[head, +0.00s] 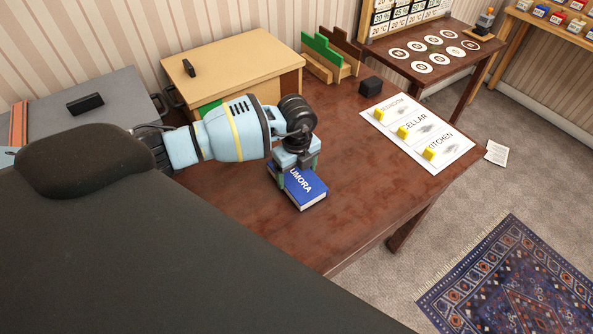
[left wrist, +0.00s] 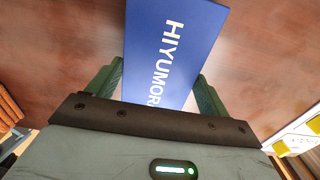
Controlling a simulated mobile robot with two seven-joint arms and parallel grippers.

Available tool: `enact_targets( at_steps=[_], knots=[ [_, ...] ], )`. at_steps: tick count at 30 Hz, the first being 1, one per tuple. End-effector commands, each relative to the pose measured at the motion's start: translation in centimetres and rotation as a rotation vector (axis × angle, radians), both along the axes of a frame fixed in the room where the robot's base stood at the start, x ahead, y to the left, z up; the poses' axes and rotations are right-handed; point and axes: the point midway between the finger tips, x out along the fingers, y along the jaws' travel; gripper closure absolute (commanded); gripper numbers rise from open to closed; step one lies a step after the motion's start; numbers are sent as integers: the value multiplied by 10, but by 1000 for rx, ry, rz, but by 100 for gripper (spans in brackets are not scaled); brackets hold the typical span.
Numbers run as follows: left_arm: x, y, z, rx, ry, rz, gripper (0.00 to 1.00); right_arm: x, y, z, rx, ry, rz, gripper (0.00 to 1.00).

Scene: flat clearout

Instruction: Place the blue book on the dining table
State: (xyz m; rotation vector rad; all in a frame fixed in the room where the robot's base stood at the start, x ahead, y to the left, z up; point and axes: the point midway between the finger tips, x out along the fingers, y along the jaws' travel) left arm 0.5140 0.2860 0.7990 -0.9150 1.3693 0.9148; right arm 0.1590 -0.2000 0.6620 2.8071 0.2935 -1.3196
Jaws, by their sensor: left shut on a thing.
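The blue book (head: 307,189) has white lettering on its cover and is at the brown dining table (head: 352,195), near its front edge. My left gripper (head: 296,172) is shut on the book, with a finger on either side of it. The left wrist view shows the book (left wrist: 170,50) between the green fingers of my left gripper (left wrist: 160,88). The book lies flat, cover up. I cannot tell whether its underside touches the tabletop. My right gripper is not in view.
A white sheet (head: 446,150) with room names and yellow blocks lies right of the book. A small black box (head: 371,86), a green and brown rack (head: 330,50) and a wooden box (head: 240,62) stand at the back. The tabletop between the book and sheet is clear.

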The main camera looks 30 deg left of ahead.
Motion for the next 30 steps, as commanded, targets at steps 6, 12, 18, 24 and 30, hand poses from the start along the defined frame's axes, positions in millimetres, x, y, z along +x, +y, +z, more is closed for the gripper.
enact_targets(
  at_steps=[6,12,18,24,30],
  knots=[
    [0,0,-3,0,0,0,7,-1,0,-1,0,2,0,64],
    [0,0,-3,0,1,0,0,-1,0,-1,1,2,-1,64],
    [0,0,4,1,-1,0,0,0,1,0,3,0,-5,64],
    [1,0,37,1,-6,-2,0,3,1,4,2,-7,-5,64],
    [1,0,78,1,-5,-1,0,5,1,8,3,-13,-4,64]
  ],
)
